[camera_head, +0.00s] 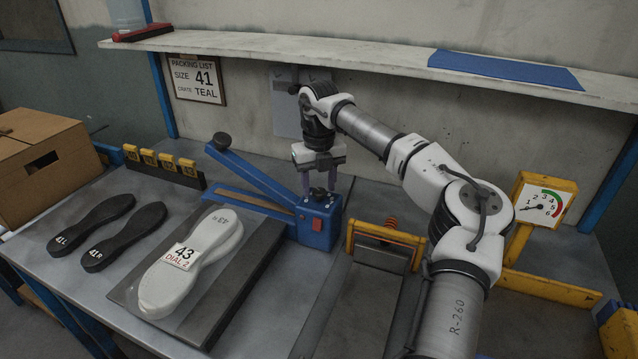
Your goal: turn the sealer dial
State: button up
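The blue sealer (316,229) stands at the back middle of the table, with a red switch on its front and its long blue arm (255,172) raised to the left, ending in a black knob. The small dark sealer dial (319,193) is on top of the blue housing. My gripper (319,188) points down directly over the dial, its two dark fingers apart on either side of it. Contact with the dial cannot be made out. The dial's markings are too small or hidden to read.
A white sole mould (190,265) labelled "43 DIAL 2" lies on a dark plate. Black soles (123,237) lie left. A packing list (196,80) reads size 41, crate teal. A yellow gauge (541,201) stands right. A shelf (370,62) overhangs behind; a yellow-framed press (385,245) stands in front.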

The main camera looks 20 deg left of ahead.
aim_at(319, 190)
jog(key=shift+o, duration=0.2)
jog(key=shift+r, duration=0.1)
notch_tip(319, 190, up, 14)
jog(key=b, duration=0.2)
jog(key=shift+f, duration=0.25)
dwell(0.4)
